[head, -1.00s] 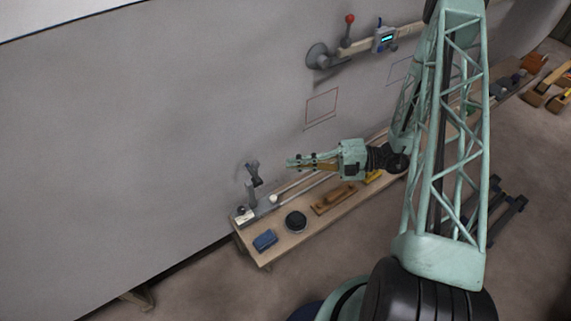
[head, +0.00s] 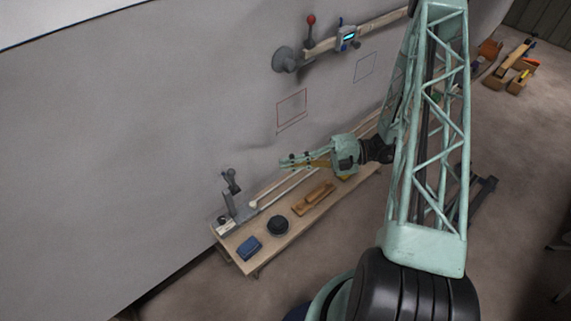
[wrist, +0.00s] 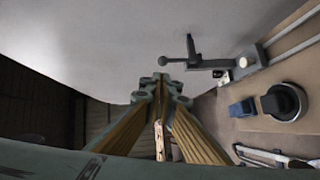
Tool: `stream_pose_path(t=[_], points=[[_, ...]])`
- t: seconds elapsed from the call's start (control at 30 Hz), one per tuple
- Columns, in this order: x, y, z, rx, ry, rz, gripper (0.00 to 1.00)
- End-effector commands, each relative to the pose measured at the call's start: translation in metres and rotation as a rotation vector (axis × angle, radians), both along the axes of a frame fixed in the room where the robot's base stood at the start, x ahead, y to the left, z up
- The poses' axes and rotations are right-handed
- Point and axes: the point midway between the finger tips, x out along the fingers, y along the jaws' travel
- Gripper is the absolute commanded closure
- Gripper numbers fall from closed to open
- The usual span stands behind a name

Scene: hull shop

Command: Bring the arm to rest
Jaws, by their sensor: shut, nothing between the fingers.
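My gripper (head: 284,163) is shut and empty in the head view. It hangs in the air over the long wooden bench, pointing left, near the grey hull wall (head: 130,120). In the wrist view my gripper's fingers (wrist: 160,84) meet at the tips, with nothing visible between them. My green lattice arm stands at the right of the head view and hides part of the bench.
The bench (head: 268,244) carries a blue block (head: 249,248), a round black thing (head: 278,225), a wooden plane-like tool (head: 314,198) and a grey clamp-like fitting (head: 229,195). A rail with a digital readout (head: 348,38) juts along the wall.

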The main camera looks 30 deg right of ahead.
Motion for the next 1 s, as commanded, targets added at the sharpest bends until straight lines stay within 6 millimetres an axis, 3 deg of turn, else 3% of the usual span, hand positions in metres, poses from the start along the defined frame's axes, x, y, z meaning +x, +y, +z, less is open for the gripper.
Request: stream_pose_path(t=[0.57, 1.0], points=[[0.0, 0.001, 0.004, -0.01, -0.012, 0.011, 1.0], [-0.004, 0.02, 0.046, -0.122, -0.166, 0.152, 1.0]])
